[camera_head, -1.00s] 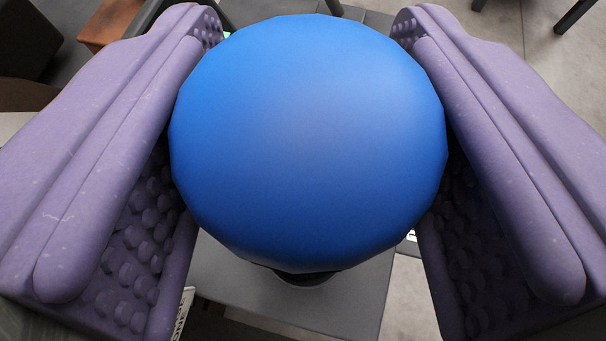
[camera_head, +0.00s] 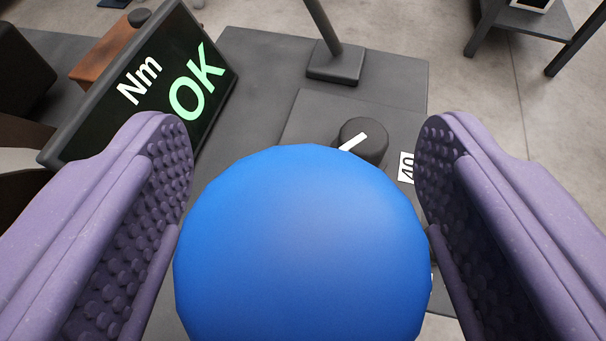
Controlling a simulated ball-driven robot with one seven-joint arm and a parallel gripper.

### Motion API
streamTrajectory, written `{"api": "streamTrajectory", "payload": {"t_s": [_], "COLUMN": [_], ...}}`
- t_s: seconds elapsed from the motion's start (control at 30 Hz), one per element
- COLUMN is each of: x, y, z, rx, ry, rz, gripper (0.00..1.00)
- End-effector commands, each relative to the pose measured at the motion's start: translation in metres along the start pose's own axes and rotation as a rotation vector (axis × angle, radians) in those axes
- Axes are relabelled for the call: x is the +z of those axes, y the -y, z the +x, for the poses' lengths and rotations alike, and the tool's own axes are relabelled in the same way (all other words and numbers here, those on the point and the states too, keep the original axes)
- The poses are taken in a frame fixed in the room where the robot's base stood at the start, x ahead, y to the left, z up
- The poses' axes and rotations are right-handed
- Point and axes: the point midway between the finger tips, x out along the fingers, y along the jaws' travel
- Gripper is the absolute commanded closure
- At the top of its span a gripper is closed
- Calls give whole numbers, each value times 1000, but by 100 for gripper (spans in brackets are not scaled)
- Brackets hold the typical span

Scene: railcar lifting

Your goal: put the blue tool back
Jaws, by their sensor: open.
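The blue tool (camera_head: 300,250) shows as a large, rounded blue head, low in the middle of the view. Its lower part is cut off by the picture's bottom edge, and what lies under it is hidden. My gripper (camera_head: 305,175) is open, with one purple studded finger on each side of the blue head. A narrow gap shows beside the head near both fingertips; lower down I cannot tell whether the fingers touch it. The fingertips reach past the head's far edge.
A dark bench (camera_head: 385,75) lies beyond, with a black knob (camera_head: 362,138) and a "40" label (camera_head: 407,167). A display (camera_head: 150,85) reading "Nm OK" stands at left. A post (camera_head: 325,35) rises behind. Grey floor (camera_head: 470,90) is at right.

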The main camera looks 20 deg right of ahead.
Motion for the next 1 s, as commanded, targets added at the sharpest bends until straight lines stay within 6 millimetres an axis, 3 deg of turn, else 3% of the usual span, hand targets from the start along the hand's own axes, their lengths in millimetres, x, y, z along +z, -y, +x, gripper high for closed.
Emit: {"api": "streamTrajectory", "payload": {"t_s": [0.17,0.6,0.8,1.0], "x": [-4,-8,-5,-2], "y": [1,1,0,0], "z": [-10,-107,-121,-121], "rx": [-1,-1,0,0], "ry": [1,2,0,-1], "rz": [0,-3,-1,0], "gripper": [27,27,27,27]}}
